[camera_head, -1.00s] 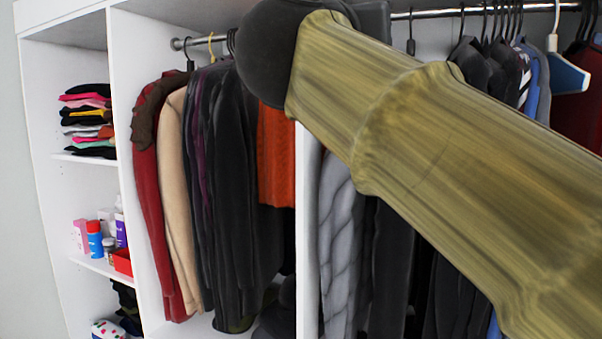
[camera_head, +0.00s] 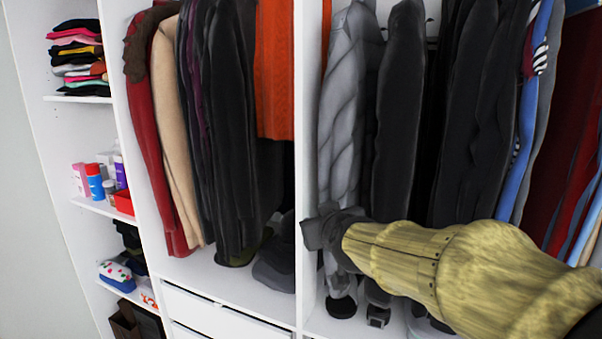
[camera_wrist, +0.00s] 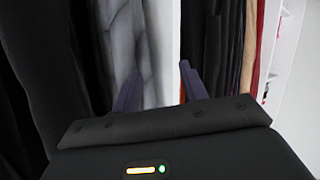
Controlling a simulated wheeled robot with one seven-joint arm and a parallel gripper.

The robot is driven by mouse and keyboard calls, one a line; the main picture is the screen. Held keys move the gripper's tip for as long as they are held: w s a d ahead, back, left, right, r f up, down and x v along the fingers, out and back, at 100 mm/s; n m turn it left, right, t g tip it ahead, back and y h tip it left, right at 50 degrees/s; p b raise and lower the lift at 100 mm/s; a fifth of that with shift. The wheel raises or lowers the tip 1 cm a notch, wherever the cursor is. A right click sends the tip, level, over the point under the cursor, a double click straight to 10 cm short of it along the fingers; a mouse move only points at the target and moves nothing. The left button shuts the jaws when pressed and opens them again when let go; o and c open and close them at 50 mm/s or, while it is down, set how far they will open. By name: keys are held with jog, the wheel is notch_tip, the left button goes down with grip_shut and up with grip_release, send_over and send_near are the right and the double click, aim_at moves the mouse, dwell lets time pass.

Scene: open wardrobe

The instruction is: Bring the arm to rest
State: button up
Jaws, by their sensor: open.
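My arm (camera_head: 440,265) reaches in from the lower right of the head view, low and nearly level. It ends in a dark wrist and gripper (camera_head: 325,235) in front of the white divider (camera_head: 308,120) and the lower hanging clothes. In the wrist view my gripper (camera_wrist: 159,82) shows two dark fingers set apart, with nothing between them. The grey garment (camera_wrist: 120,45) and a white panel edge (camera_wrist: 162,50) stand beyond the fingers. In the head view the fingers are hard to make out against the dark clothes.
Dark coats (camera_head: 225,130) and an orange garment (camera_head: 273,70) hang left of the divider. Shelves at the left hold folded clothes (camera_head: 78,60), bottles (camera_head: 95,182) and a red box (camera_head: 124,202). White drawers (camera_head: 215,318) are below. Floor space before the wardrobe is not visible.

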jog(key=s+d+f+m+g, duration=0.1)
jog(key=s+d+f+g, duration=0.2)
jog(key=s+f, duration=0.4)
jog(key=s+d+f+m+g+h+b, duration=0.1)
jog(key=s+d+f+g, duration=0.3)
jog(key=s+f, duration=0.3)
jog(key=s+d+f+m+g+h+b, duration=0.1)
jog(key=s+d+f+g, duration=0.3)
jog(key=f, duration=1.1)
jog(key=s+m, duration=0.1)
jog(key=s, duration=0.2)
jog(key=shift+f, duration=0.2)
jog(key=shift+w+a, duration=0.1)
